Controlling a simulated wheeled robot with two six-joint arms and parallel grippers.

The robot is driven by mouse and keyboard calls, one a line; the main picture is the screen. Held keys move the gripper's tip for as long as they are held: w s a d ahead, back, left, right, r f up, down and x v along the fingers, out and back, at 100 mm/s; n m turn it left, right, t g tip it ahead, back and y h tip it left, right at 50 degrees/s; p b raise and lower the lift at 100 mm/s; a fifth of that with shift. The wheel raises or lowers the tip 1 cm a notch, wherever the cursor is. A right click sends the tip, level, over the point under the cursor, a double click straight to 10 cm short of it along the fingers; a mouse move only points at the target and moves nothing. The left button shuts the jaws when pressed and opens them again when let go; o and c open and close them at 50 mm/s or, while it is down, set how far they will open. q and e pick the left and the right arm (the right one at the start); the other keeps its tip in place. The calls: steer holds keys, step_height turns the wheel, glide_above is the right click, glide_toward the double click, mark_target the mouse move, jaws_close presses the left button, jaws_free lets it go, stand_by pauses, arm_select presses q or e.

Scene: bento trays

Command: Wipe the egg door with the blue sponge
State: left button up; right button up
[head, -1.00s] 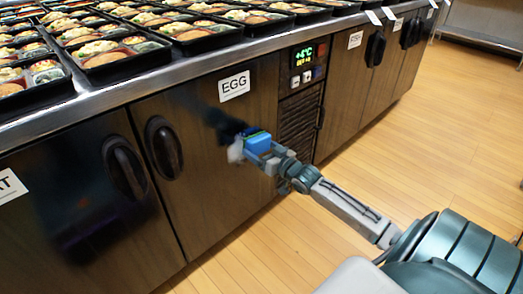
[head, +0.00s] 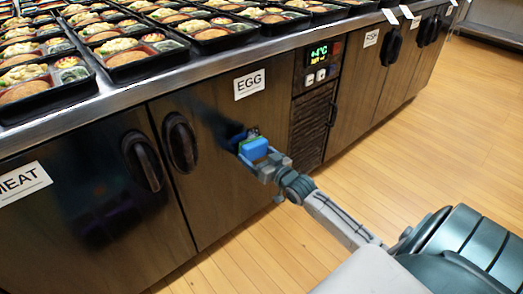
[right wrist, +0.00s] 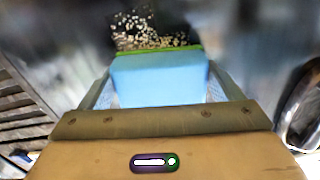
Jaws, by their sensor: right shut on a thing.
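The egg door (head: 222,210) is a dark cabinet door with a white EGG label (head: 249,84) near its top. My right gripper (head: 264,160) is shut on the blue sponge (head: 254,148), which has a green layer on its far side. It holds the sponge at the door face, below the label; whether it touches cannot be told exactly. In the right wrist view the sponge (right wrist: 158,78) sits between the fingers. Just beyond its green edge is a patch of pale brown specks (right wrist: 150,30). My left gripper is not in view.
The egg door's dark oval handle (head: 180,142) juts out left of the sponge. A vented panel with a +4°C display (head: 318,54) is to the right. Bento trays (head: 140,66) crowd the countertop. The wooden floor (head: 440,130) on the right is clear.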

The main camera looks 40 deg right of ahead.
mark_target(266, 143)
steer(key=shift+a, duration=1.75)
step_height(266, 143, up, 3)
steer(key=p, duration=0.3)
steer(key=shift+s+r, duration=0.1)
steer(key=shift+d, duration=0.35)
steer(key=shift+w+d+b, duration=0.15)
steer(key=shift+d+b, duration=0.05)
steer(key=shift+d, duration=0.9)
steer(key=shift+w+d+b, duration=0.15)
steer(key=shift+d, duration=1.95)
steer(key=shift+d+f+b, duration=0.25)
steer(key=shift+d+b, duration=0.5)
steer(key=shift+d, duration=0.45)
steer(key=shift+d+r, duration=0.1)
steer(key=shift+d, duration=0.4)
